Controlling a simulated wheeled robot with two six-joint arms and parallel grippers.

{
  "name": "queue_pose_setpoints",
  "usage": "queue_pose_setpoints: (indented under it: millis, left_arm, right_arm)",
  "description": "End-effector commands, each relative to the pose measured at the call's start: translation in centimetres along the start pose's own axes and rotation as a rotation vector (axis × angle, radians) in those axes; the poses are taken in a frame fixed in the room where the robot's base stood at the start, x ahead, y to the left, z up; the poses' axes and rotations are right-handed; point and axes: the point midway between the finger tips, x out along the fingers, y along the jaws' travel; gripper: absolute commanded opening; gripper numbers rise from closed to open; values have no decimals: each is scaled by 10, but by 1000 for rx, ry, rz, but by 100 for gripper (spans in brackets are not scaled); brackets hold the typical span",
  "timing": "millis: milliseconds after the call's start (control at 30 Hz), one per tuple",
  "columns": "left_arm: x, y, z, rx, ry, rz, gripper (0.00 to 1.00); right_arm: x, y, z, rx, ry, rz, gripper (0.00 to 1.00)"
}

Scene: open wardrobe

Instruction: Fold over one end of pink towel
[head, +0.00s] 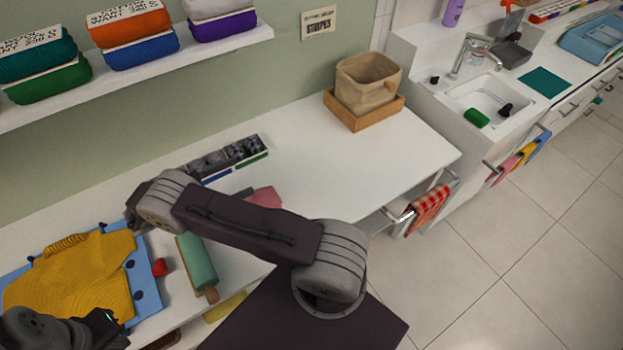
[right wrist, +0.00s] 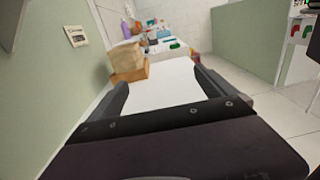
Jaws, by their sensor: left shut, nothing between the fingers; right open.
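A pink cloth (head: 265,197), which looks like the towel, lies on the white table beside the grey organizer. My dark arm covers part of it in the head view, so its full shape and any fold are hidden. My left gripper (head: 114,320) is at the lower left, shut and empty, by the yellow garment and well apart from the pink cloth. My right gripper (right wrist: 161,80) is open in the right wrist view, with only white tabletop showing between its fingers. Its fingers cannot be made out in the head view. The pink cloth does not show in the right wrist view.
A yellow garment (head: 75,278) lies on a blue board (head: 149,285). A green rolling pin (head: 198,263) and a grey organizer (head: 215,160) are on the table. A beige basket (head: 368,82) sits in a wooden tray at the back right. The tabletop's right part is clear.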

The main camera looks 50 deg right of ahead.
Motion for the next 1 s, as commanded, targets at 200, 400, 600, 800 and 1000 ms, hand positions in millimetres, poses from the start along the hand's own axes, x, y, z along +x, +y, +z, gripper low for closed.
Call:
queue_pose_setpoints:
  millis: [200, 400, 600, 800, 1000]
  left_arm:
    - [-25, 0, -3, 0, 0, 0, 0]
    - [-43, 1, -4, 0, 0, 0, 0]
    - [-53, 1, -6, 0, 0, 0, 0]
    - [-51, 1, -5, 0, 0, 0, 0]
    - [-51, 1, -5, 0, 0, 0, 0]
  right_arm:
    - [-1, 0, 33, 1, 1, 0, 95]
    - [-1, 0, 58, -1, 0, 0, 95]
    - [-2, 0, 73, 0, 0, 0, 95]
    - [-2, 0, 71, 0, 0, 0, 95]
    - [-2, 0, 71, 0, 0, 0, 95]
